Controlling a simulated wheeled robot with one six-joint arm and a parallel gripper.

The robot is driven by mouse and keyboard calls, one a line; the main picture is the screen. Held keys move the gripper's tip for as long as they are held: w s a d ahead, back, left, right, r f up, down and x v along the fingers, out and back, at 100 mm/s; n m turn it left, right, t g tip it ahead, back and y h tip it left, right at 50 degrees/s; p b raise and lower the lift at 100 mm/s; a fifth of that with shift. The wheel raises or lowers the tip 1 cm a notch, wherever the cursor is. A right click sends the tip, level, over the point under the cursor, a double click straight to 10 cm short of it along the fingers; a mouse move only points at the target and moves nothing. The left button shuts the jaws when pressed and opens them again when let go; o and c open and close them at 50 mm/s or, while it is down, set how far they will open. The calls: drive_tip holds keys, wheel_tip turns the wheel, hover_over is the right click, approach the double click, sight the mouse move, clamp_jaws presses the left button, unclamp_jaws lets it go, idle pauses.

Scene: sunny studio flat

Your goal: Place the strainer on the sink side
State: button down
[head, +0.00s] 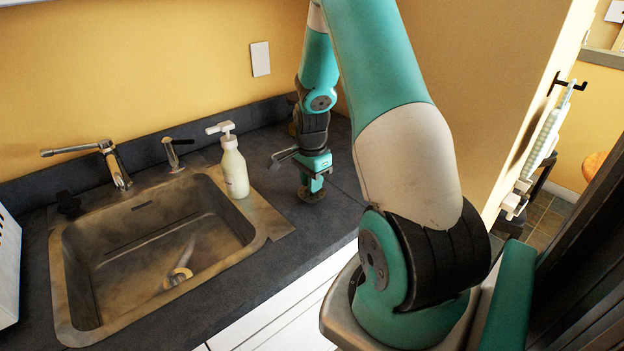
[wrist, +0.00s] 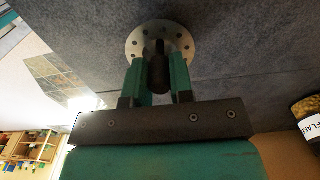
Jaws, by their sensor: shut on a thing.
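The strainer (wrist: 134,43) is a round, light metal disc with small holes and a dark knob, seen in the wrist view against the dark countertop. My gripper (wrist: 160,75) is shut on its knob, with one green finger on each side. In the head view my gripper (head: 312,188) points down at the dark counter, right of the sink (head: 262,228) and the soap bottle. The strainer is hard to make out there, and I cannot tell whether it touches the counter. The sink is a worn metal basin with a drain at its bottom.
A pale soap pump bottle (head: 234,170) stands on the sink's right rim. A faucet (head: 113,163) and a small lever (head: 174,152) stand behind the basin. The counter (head: 300,235) in front of my gripper is clear. A dark labelled jar (wrist: 306,108) shows at the wrist view's right edge.

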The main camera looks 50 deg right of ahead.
drive_tip(key=shift+f, duration=0.1)
drive_tip(key=c, duration=1)
unclamp_jaws()
wheel_tip(320, 180, up, 12)
drive_tip(key=b, duration=0.1)
drive_tip(key=w+a+r+n, duration=0.1)
drive_tip(key=a+r+n, duration=0.1)
drive_tip(key=a+n, duration=0.35)
drive_tip(key=w+a+r+n, duration=0.1)
drive_tip(key=a+r+n, duration=0.1)
drive_tip(key=a, duration=0.6)
drive_tip(key=s+a+r+n+y, duration=0.2)
drive_tip(key=s+a+n, duration=0.6)
drive_tip(key=a+n, duration=0.2)
drive_tip(key=s+a+r+n+y, duration=0.2)
drive_tip(key=s+a+n, duration=0.7)
drive_tip(key=a, duration=0.5)
drive_tip(key=shift+s+a+r+n, duration=0.15)
drive_tip(key=shift+a+r+n, duration=0.25)
drive_tip(key=shift+r+n, duration=0.25)
